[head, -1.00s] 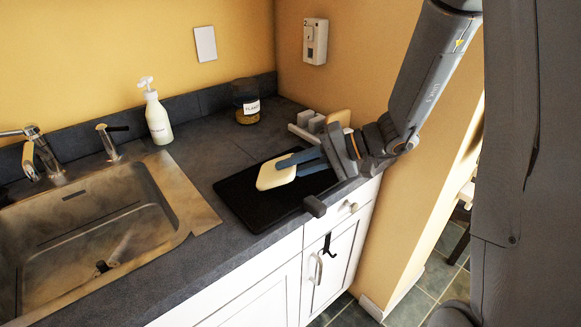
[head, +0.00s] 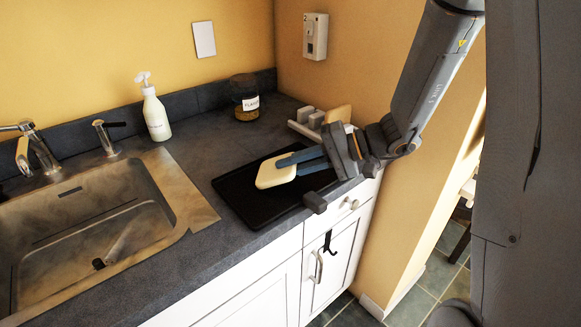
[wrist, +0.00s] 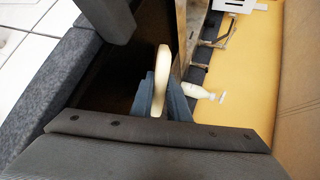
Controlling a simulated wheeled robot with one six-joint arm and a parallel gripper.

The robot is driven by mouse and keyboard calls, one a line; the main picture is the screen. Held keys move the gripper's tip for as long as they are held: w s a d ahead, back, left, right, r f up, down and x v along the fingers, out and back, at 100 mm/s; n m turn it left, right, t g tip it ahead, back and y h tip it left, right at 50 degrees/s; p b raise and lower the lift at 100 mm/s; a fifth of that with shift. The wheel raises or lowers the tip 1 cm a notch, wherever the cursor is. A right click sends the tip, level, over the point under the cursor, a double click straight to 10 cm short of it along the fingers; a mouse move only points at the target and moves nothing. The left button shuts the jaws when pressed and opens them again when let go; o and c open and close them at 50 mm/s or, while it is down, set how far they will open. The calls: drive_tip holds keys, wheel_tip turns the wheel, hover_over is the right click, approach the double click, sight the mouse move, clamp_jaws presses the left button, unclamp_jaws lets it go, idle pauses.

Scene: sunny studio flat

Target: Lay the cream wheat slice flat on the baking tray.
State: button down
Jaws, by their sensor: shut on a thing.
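The cream wheat slice (head: 275,174) is pale with rounded corners. My gripper (head: 296,163) is shut on its edge and holds it over the black baking tray (head: 240,195) in the head view. In the wrist view the slice (wrist: 163,75) stands edge-on between the two blue-grey fingers (wrist: 165,97). The tray lies on the dark counter, and its right part is hidden behind my gripper. I cannot tell from these views whether the slice touches the tray.
A rack with another slice (head: 338,115) stands behind my gripper near the wall. The sink (head: 95,235) is at left. The counter (head: 200,150) between is clear.

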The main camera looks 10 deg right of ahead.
sight(323, 183)
drive_tip(key=shift+d+f+y+b, duration=0.15)
drive_tip(key=shift+f+y+b, duration=0.15)
drive_tip(key=shift+b, duration=0.4)
drive_tip(key=c, duration=1.6)
unclamp_jaws()
drive_tip(key=shift+s+d, duration=0.25)
drive_tip(key=shift+d, duration=1)
drive_tip(key=shift+s+d, duration=0.25)
drive_tip(key=shift+d, duration=0.95)
drive_tip(key=shift+s+d, duration=0.25)
drive_tip(key=shift+d, duration=1)
